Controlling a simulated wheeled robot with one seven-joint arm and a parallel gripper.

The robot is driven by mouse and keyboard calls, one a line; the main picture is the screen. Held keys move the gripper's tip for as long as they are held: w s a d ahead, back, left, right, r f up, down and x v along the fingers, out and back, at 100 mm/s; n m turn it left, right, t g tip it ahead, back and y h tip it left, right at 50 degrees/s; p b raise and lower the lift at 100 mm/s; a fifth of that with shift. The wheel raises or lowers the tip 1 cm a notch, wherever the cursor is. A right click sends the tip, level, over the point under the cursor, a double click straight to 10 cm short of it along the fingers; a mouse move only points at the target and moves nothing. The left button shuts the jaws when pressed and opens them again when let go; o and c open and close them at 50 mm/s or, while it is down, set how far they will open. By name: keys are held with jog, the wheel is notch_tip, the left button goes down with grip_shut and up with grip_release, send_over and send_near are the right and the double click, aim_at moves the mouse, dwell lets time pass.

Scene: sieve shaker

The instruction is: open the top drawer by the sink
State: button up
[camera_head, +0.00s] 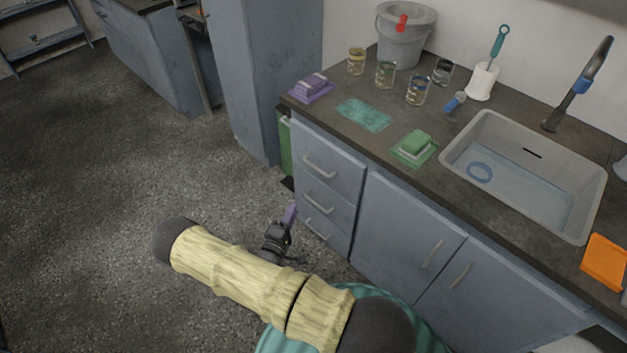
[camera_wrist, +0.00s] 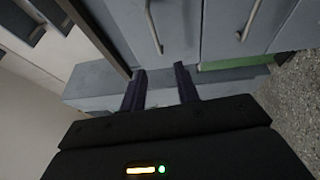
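The top drawer (camera_head: 335,161) is the uppermost of three blue-grey drawers left of the sink (camera_head: 520,190). Its front is flush with the cabinet, so it is closed. It has a pale bar handle (camera_head: 319,167). In the wrist view, turned on its side, the top drawer's handle (camera_wrist: 153,28) shows below the brown counter edge, with another drawer's handle (camera_wrist: 249,20) to its right. My gripper (camera_head: 290,214) is in front of the drawers, lower than the top handle in the picture. In the wrist view its two dark purple fingers (camera_wrist: 160,82) are apart, with nothing between them.
A green object (camera_head: 285,146) stands between the drawers and a tall cabinet (camera_head: 265,75). The floor (camera_head: 110,210) at left is clear.

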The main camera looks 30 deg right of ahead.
jog(key=shift+s+f+n+t+h, duration=0.3)
jog(key=shift+s+f+n+t, duration=0.1)
jog(key=shift+s+t, duration=0.1)
jog(key=shift+w+d, duration=0.1)
jog(key=x, duration=1.7)
jog(key=shift+w+d, duration=0.1)
jog(key=shift+c, duration=0.2)
grip_shut()
